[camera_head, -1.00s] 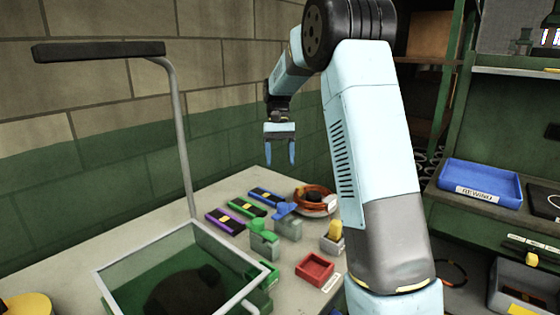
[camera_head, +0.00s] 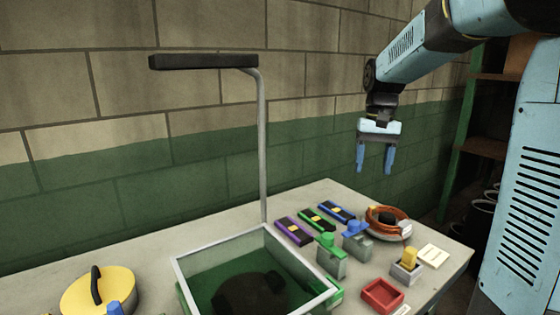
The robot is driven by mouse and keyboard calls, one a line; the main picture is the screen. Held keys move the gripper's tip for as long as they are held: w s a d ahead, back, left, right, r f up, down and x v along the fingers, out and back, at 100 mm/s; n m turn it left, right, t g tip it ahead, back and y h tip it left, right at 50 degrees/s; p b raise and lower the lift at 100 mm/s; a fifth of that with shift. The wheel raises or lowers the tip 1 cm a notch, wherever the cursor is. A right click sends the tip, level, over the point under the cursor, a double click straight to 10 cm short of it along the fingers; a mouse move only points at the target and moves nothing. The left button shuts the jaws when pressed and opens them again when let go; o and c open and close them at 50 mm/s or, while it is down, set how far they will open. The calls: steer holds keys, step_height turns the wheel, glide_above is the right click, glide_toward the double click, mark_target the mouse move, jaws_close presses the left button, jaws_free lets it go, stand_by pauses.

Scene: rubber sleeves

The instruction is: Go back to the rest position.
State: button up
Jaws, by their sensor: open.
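My gripper (camera_head: 375,160) is open and empty, with its two blue fingers pointing down. It hangs in the air in front of the brick wall, above the back right part of the table (camera_head: 455,262). Nothing lies between the fingers, and they are apart from everything on the table. My arm reaches in from the upper right of the view.
Under the gripper are a coil of orange cable (camera_head: 388,222), purple (camera_head: 294,231), green (camera_head: 317,219) and blue (camera_head: 337,212) strips, a red tray (camera_head: 382,295) and small holders. A glass-sided box (camera_head: 215,240), a lamp post (camera_head: 262,150) and a yellow lid (camera_head: 85,292) are left.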

steer(key=s+n+t, duration=0.1)
steer(key=s+t, duration=0.5)
steer(key=s, duration=1.7)
steer(key=shift+f, duration=0.45)
